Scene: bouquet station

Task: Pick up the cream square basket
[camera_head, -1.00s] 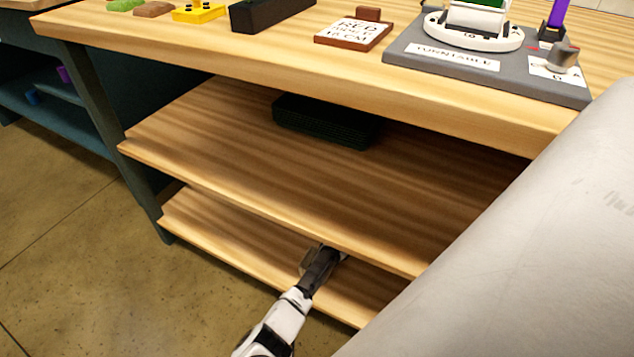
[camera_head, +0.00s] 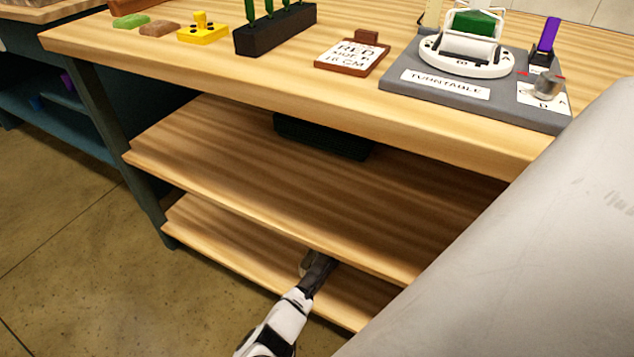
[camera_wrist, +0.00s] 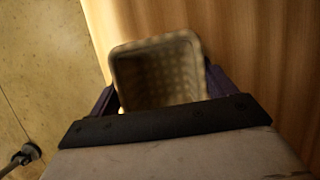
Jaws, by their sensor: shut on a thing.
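The cream square basket (camera_wrist: 158,45) shows in the wrist view, its woven inside and rounded square rim facing the camera. My gripper (camera_wrist: 160,92) has a finger on each side of it and is shut on it. The lower part of the basket is hidden behind the dark bar of my gripper. In the head view, my gripper (camera_head: 318,268) reaches to the lower shelf (camera_head: 225,240), just under the front edge of the middle shelf. The basket cannot be made out clearly there.
The middle shelf (camera_head: 230,165) lies close above my gripper and carries a dark green basket (camera_head: 330,140) at its back. The tabletop (camera_head: 130,62) above holds a turntable (camera_head: 465,55), a sign (camera_head: 350,57) and a dark block with green stems (camera_head: 275,30). Open floor (camera_head: 90,250) lies at the left.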

